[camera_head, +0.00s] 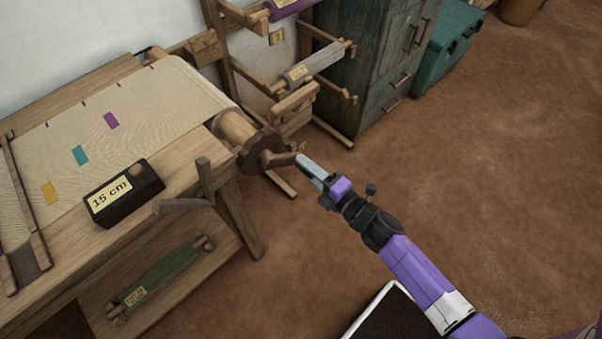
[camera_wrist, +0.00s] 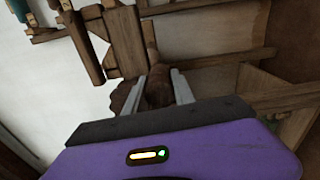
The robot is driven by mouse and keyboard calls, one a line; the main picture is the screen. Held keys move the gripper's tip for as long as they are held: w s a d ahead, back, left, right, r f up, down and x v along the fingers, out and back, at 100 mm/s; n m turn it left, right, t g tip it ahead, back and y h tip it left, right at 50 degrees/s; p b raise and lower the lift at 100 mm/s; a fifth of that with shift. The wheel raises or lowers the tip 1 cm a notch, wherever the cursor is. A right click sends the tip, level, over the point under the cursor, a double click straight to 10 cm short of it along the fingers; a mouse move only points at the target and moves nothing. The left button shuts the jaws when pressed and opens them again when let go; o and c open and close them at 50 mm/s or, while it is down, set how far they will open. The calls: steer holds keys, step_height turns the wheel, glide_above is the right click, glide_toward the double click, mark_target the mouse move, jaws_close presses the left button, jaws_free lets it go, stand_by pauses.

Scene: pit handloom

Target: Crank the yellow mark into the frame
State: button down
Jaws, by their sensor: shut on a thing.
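The cloth (camera_head: 140,115) on the loom bears a yellow mark (camera_head: 49,193), a teal mark (camera_head: 80,155) and a purple mark (camera_head: 111,120). The yellow mark lies nearest the wooden frame (camera_head: 19,185) at the left, just to its right and outside it. The cloth runs to a wooden roller (camera_head: 234,126) with a dark toothed wheel (camera_head: 262,150) at its end. The wooden crank handle (camera_head: 283,159) sticks out from the wheel. My gripper (camera_head: 301,162) is shut on the handle; in the wrist view the handle (camera_wrist: 158,90) sits between the two fingers.
A dark block (camera_head: 124,192) labelled "15 cm" stands on the table edge beside the cloth. A wooden lever (camera_head: 205,180) rises near the wheel. A rack with rolls (camera_head: 312,66) and a cabinet (camera_head: 375,50) stand behind. The brown floor (camera_head: 450,150) at right is open.

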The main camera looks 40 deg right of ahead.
steer(key=shift+d+r+n, duration=0.3)
steer(key=shift+r+n, duration=0.15)
steer(key=shift+n, duration=0.2)
steer(key=shift+d+r+n, duration=0.25)
steer(key=shift+r+n, duration=0.15)
steer(key=shift+n, duration=0.25)
steer(key=c, duration=1.1)
jaws_free()
steer(key=shift+r, duration=0.1)
steer(key=shift+o, duration=0.2)
steer(key=s, duration=0.8)
steer(key=shift+b, duration=0.35)
steer(key=shift+w, duration=0.1)
